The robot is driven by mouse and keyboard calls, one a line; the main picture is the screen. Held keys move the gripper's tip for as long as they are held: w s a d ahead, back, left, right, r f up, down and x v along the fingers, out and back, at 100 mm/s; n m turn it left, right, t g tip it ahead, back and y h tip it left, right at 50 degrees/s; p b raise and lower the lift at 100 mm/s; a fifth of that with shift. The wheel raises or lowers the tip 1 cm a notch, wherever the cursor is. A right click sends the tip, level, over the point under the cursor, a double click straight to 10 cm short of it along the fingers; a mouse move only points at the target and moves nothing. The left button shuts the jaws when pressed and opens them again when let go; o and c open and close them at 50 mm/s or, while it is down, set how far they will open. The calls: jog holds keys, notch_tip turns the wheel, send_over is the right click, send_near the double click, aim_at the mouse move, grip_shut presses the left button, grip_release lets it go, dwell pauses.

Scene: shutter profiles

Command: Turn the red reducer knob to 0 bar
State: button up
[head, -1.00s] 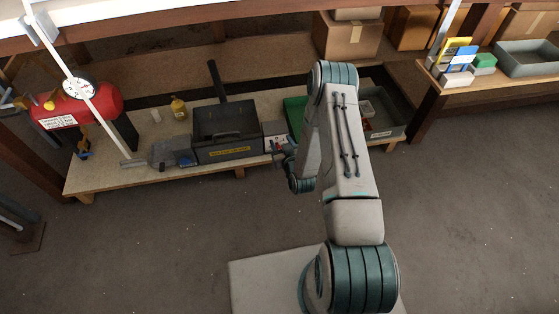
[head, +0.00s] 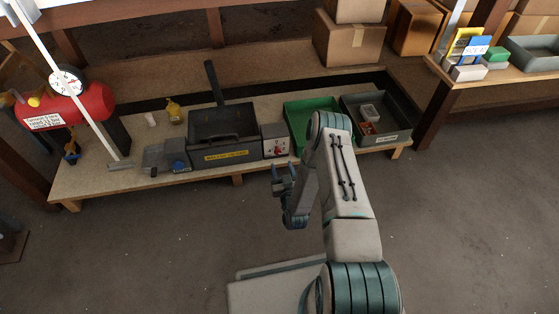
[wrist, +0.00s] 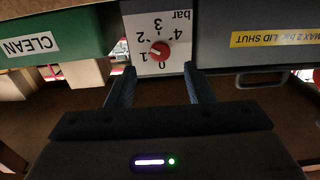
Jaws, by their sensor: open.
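The red reducer knob (wrist: 160,51) sits on a white dial plate (wrist: 151,28) marked 0 to 4 and "bar", seen upside down in the wrist view. A pale mark shows on the knob's left side there, toward the 1 and 2; the exact reading is too small to tell. In the head view the knob (head: 277,149) is on the front of a grey box right of the dark lidded bin. My gripper (wrist: 160,78) is open and empty, its fingers either side of the knob in the picture, apart from it. In the head view my gripper (head: 283,172) is in front of the bench.
The dark bin (head: 222,125) with a yellow label stands left of the dial. A green tray (head: 296,110) and a grey crate (head: 388,135) are to its right. A red tank (head: 92,103) with a gauge (head: 67,82) is at far left. The floor before the bench is clear.

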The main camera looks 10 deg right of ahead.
aim_at(278, 153)
jog(key=w+b, duration=0.1)
jog(key=w, duration=0.5)
jog(key=shift+b, duration=0.4)
jog(key=c, duration=1)
